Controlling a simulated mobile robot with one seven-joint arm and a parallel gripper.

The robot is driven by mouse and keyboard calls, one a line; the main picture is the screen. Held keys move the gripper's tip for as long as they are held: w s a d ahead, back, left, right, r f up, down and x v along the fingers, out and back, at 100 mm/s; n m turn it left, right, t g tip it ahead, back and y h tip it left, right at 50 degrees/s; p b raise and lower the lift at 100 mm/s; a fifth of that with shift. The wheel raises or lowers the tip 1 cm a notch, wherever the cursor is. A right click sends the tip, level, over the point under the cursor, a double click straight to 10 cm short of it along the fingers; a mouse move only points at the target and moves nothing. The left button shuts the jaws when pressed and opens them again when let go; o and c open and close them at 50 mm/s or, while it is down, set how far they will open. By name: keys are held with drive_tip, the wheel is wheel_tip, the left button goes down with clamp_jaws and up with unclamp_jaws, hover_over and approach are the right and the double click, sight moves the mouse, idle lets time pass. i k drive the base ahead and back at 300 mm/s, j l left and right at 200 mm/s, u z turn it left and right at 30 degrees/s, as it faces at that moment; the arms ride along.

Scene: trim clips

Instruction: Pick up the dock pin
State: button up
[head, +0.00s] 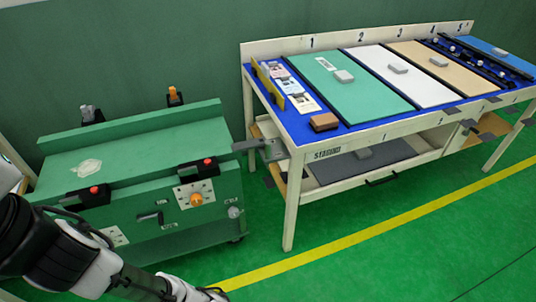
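A green cart (130,148) stands at the left. An orange round knob (196,200) sits on a pale plate on its front side; it looks like the head of a pin. Another orange-topped piece (173,92) stands upright at the cart's back edge. I cannot tell for sure which is the dock pin. My arm reaches along the bottom left, below the cart's front. My gripper (213,292) is at the bottom edge, partly cut off, below and apart from the orange knob. Whether its fingers are open or shut does not show.
A long workbench (293,205) with numbered coloured panels stands at the right. A grey bracket (268,148) bridges the gap between cart and bench. Red-topped black clamps (207,163) sit on the cart. A yellow line (370,232) crosses the clear green floor in front.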

sight(267, 143)
drive_tip(key=i+j+z, duration=0.85)
drive_tip(key=j+z, duration=0.2)
drive_tip(key=j, duration=0.15)
